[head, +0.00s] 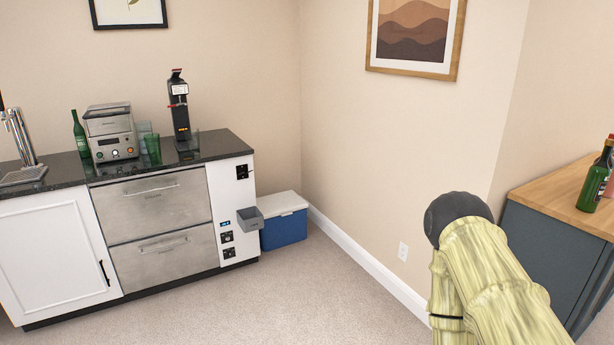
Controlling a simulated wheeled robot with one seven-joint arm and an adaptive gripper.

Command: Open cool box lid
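The cool box (284,231) stands on the carpet in the corner, just right of the counter's end. It has a blue body and a white lid (281,205), which lies shut on top. The left part of the box is partly hidden by the counter and a small grey bin on its end. My arm reaches in from the lower right of the head view, well apart from the cool box. My gripper cannot be made out; only arm links with a yellowish cover and a dark rounded joint show.
A dark-topped counter (222,143) with steel drawers (153,205) runs along the left. The small grey bin (251,219) juts out near the cool box. A wood-topped cabinet (560,255) with bottles stands right. Carpet (310,295) in the middle is clear.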

